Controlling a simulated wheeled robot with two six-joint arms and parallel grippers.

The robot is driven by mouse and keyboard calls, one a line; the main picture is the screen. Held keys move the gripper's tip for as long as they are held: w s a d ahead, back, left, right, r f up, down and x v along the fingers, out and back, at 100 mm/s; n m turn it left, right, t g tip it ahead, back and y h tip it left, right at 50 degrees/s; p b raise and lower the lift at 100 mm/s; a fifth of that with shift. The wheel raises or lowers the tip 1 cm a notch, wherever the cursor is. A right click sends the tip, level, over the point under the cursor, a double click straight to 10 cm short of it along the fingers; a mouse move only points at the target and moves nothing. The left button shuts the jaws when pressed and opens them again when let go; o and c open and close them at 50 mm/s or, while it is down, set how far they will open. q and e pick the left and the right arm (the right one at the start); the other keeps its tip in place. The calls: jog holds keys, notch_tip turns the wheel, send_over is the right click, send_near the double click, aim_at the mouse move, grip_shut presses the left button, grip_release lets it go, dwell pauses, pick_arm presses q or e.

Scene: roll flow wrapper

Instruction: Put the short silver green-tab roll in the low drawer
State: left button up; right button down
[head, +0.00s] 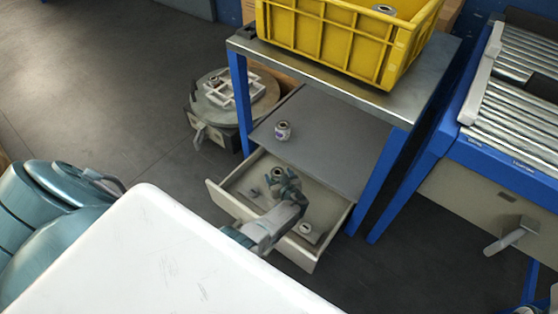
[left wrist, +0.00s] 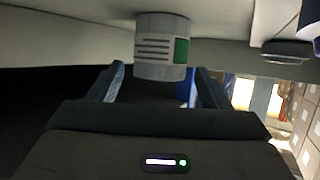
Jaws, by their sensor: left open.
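A short silver roll with a white label and a green tab (left wrist: 162,45) shows in the left wrist view, just beyond and between the fingertips. My left gripper (left wrist: 163,88) is open, with a finger on each side and no visible grip on the roll. In the head view my left gripper (head: 284,182) reaches down into the low drawer (head: 237,208), which is pulled open. It partly hides what lies under it there. My right gripper cannot be made out.
Another roll (head: 306,229) is in the drawer's front right part. One roll (head: 283,131) stands on the grey shelf (head: 330,140) above. A yellow crate (head: 325,45) on the steel top holds a roll (head: 384,9). A roller conveyor (head: 520,75) stands at the right.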

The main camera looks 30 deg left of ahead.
pick_arm(q)
jog(key=p+v, duration=0.2)
jog(key=v, duration=0.9)
jog(key=shift+s+d+r, duration=0.15)
jog(key=shift+s+d, duration=0.1)
jog(key=shift+d, duration=0.05)
